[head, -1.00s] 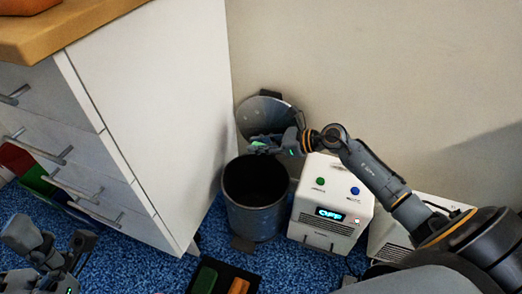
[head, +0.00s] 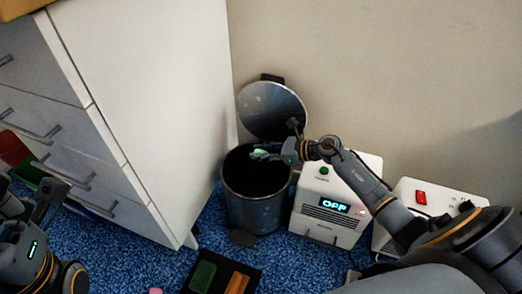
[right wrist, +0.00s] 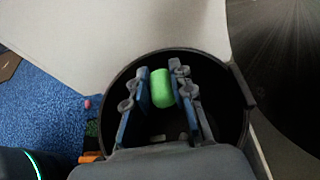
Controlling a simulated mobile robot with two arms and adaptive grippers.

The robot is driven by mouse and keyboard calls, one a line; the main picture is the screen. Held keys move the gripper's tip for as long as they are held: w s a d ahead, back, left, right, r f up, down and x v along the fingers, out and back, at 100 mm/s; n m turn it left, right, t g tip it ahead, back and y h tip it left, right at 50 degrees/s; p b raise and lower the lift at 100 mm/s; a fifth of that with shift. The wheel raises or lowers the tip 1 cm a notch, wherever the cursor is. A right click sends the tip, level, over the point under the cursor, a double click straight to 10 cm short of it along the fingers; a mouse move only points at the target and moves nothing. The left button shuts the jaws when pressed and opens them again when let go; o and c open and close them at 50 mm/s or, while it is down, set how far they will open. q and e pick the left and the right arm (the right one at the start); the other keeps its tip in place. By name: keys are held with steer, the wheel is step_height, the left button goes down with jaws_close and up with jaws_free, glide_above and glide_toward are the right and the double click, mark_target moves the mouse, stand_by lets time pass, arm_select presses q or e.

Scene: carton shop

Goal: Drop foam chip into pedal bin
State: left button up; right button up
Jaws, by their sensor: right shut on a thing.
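The green foam chip (right wrist: 161,87) is held between the fingers of my right gripper (right wrist: 162,90). In the head view the chip (head: 260,152) shows as a small green patch at the tips of my right gripper (head: 263,154). The dark pedal bin (head: 254,208) stands on the floor with its round lid (head: 272,110) raised against the wall. My right gripper is over the bin's open mouth, and in the right wrist view the bin's rim (right wrist: 108,100) surrounds the chip. My left gripper (head: 30,203) is at the left edge, fingers apart, partly cut off.
A white drawer cabinet (head: 140,90) stands close left of the bin. A white box with an OFF display (head: 325,222) stands right of it, and another white unit with a red switch (head: 420,197) farther right. A dark tray (head: 218,262) with green and orange blocks lies in front.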

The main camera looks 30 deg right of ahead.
steer(key=o, duration=0.7)
steer(key=shift+o, duration=0.2)
steer(key=v, duration=1.2)
steer(key=shift+a, duration=0.1)
